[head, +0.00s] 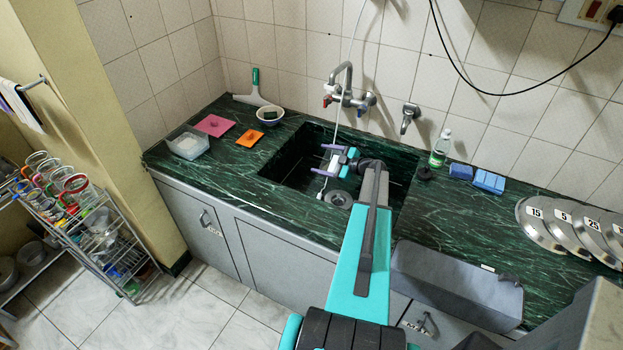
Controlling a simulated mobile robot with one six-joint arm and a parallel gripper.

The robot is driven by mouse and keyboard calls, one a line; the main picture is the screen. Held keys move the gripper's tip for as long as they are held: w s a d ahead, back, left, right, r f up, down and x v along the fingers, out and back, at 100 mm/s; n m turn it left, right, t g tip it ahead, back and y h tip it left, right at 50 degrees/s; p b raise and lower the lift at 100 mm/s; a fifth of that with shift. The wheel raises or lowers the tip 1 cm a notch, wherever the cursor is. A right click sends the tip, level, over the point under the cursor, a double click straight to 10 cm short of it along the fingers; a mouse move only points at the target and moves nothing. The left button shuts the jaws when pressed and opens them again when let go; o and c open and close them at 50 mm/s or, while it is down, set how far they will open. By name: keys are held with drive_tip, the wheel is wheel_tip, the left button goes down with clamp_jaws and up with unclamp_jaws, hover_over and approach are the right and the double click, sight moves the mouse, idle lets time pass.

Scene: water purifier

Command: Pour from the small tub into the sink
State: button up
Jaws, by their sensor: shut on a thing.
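My gripper (334,160) is over the left part of the sink (279,166), with its fingers pointing left. It is shut on a small pale thing (333,165), which looks like the small tub. It is too small in the view to tell its tilt or contents. The dark sink basin lies below, with a round metal drain piece (338,198) in it. Part of the basin is hidden behind my arm.
A clear box (187,144) with white contents, pink (215,125) and orange (250,138) sheets and a bowl (270,115) stand left of the sink. The tap (346,88) hangs above it. A bottle (440,148), blue blocks (488,181) and numbered discs (545,226) are at right.

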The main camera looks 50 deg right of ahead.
drive_tip(key=shift+w+a+r+n+g+h+b, duration=0.2)
drive_tip(key=shift+a+r+n+g+h+b, duration=0.15)
drive_tip(key=shift+a+n+b, duration=0.5)
idle(0.7)
drive_tip(key=shift+d+r+n+g+h+b, duration=0.15)
drive_tip(key=shift+n+g+h+b, duration=0.2)
drive_tip(key=shift+b, duration=0.95)
drive_tip(key=shift+w+a+r+n+g+h+b, duration=0.1)
drive_tip(key=shift+a+n+g+h+b, duration=0.2)
drive_tip(key=shift+b, duration=0.7)
drive_tip(key=shift+w+a+r+n+t+h+b, duration=0.1)
drive_tip(key=shift+n+h+b, duration=0.3)
drive_tip(key=shift+b, duration=0.6)
drive_tip(key=shift+a+r+n+g+h+b, duration=0.1)
drive_tip(key=shift+a+n+g+h+b, duration=0.2)
drive_tip(key=shift+b, duration=0.7)
drive_tip(key=shift+r, duration=0.1)
drive_tip(key=shift+w+a+n+h+p, duration=0.1)
drive_tip(key=shift+a+n+h+p, duration=0.2)
drive_tip(key=shift+p, duration=0.25)
drive_tip(key=shift+d+m+y, duration=0.4)
drive_tip(key=shift+d+y, duration=0.1)
drive_tip(key=shift+d, duration=0.1)
drive_tip(key=shift+d+m+t+y+p, duration=0.15)
drive_tip(key=shift+m+t+y+p, duration=0.2)
drive_tip(key=shift+p, duration=0.85)
